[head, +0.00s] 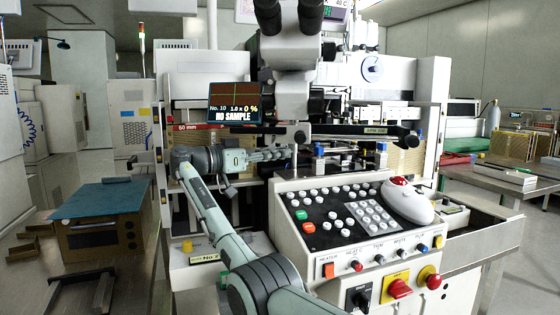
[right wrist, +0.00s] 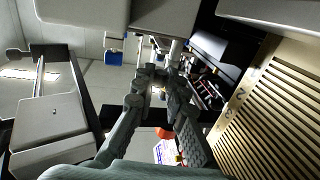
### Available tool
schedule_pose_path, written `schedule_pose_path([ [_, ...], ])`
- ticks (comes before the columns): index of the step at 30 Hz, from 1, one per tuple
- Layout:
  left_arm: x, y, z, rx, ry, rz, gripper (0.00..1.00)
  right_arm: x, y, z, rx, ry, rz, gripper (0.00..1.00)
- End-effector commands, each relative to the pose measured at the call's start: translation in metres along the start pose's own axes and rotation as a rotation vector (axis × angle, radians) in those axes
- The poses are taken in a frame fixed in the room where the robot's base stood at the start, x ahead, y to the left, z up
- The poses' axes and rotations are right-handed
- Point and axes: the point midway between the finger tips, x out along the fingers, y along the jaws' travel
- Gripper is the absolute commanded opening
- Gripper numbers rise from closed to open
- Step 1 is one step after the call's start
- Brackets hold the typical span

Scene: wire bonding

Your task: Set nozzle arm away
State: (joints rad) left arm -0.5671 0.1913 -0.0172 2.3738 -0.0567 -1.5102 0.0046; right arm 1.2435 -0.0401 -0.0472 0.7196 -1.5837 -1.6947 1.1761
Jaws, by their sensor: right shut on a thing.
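My right gripper (head: 278,154) reaches in front of the bonding machine, below the eyepiece head (head: 296,50), with its fingers pointing right. It is shut on a small part that the fingers mostly cover. In the right wrist view my right gripper (right wrist: 160,88) has its fingertips together at a slim pale rod (right wrist: 175,52), which looks like the nozzle arm. Its full shape is hidden in the head view. My left gripper is not in view.
The control panel (head: 345,215) with buttons and a white mouse-like handle (head: 407,200) stands to the right and below the gripper. A screen (head: 235,103) reads "NO SAMPLE". A slotted tan magazine (right wrist: 275,110) lies close beside the gripper in the right wrist view. A teal-topped box (head: 103,220) stands at left.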

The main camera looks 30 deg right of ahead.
Motion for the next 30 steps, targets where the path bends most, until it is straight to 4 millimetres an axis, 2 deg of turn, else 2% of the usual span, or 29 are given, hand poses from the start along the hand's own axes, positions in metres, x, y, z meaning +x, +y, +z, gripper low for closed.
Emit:
schedule_pose_path([
  [6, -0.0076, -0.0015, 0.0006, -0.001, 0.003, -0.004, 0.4, 0.0033, 0.0019, -0.0002, -0.001, 0.003, 0.045, 0.0],
  [14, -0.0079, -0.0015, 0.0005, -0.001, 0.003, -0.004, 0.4, 0.0036, 0.0023, -0.0003, 0.0, 0.003, 0.047, 0.0],
  [15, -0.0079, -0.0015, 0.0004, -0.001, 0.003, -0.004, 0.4, 0.0036, 0.0023, -0.0003, 0.0, 0.003, 0.047, 0.15],
  [19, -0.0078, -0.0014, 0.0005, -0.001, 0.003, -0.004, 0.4, 0.0029, 0.0019, -0.0003, 0.0, 0.003, 0.044, 0.31],
  [30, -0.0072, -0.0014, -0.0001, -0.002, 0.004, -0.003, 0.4, -0.0047, 0.0003, -0.0006, -0.001, 0.004, 0.038, 0.33],
])
